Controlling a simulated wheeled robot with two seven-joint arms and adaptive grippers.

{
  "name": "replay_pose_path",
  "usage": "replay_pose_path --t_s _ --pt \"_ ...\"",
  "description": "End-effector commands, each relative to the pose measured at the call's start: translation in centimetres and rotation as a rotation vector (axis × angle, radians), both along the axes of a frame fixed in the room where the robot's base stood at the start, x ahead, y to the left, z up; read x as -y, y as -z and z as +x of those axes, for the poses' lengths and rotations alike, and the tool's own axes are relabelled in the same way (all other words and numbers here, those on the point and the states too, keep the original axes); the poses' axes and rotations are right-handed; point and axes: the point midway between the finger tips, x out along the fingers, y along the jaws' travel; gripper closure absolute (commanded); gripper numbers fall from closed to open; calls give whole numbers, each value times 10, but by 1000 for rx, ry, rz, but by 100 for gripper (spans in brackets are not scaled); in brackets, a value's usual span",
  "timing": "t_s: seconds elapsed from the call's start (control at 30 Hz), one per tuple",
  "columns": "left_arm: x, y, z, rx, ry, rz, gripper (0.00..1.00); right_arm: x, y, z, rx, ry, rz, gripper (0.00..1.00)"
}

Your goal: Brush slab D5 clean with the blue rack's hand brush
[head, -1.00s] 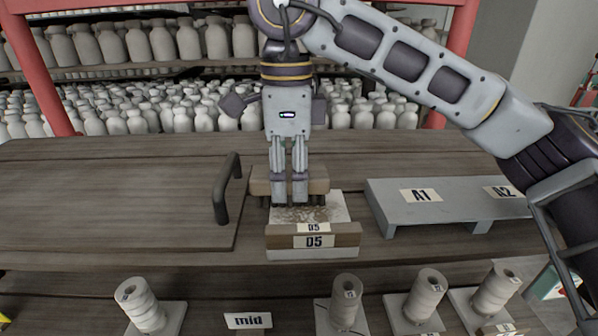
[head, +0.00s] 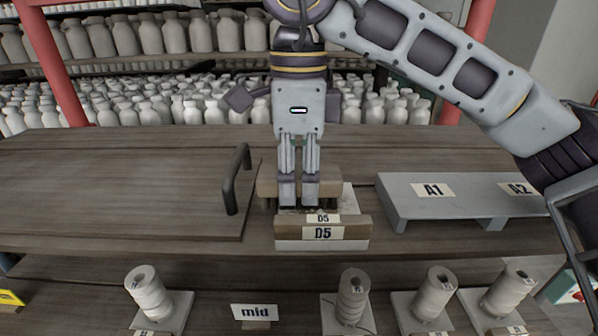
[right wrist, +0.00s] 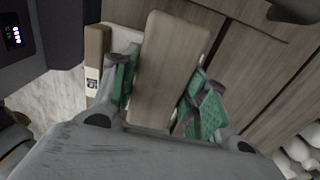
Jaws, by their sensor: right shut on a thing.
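My right gripper (head: 299,204) points down and is shut on the wooden back of the hand brush (head: 327,183). In the right wrist view the brush (right wrist: 168,65) sits between the green-padded fingers (right wrist: 160,95). The brush is over slab D5 (head: 348,200), a pale slab behind a wooden front strip labelled D5 (head: 352,229). The brush and fingers hide most of the slab's top, so I cannot tell how much dirt is there or whether the bristles touch. My left gripper is out of view.
A grey raised shelf (head: 465,194) labelled A1 and A2 stands right of the slab. A board with a black handle (head: 236,180) lies to the left. Stacked pale rolls (head: 150,293) and a "mid" sign (head: 254,311) are in front, below. Many pale bottles (head: 180,110) stand behind.

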Motion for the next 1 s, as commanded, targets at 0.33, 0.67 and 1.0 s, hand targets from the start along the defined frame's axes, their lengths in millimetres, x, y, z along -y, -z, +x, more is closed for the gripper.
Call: replay_pose_path --t_s 0.33,0.67,1.0 --pt "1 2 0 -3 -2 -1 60 0 2 -3 -2 0 -1 75" --pt "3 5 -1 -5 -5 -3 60 9 2 -3 -2 0 -3 75" --pt "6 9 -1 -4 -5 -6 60 27 0 -3 -1 1 -2 75"
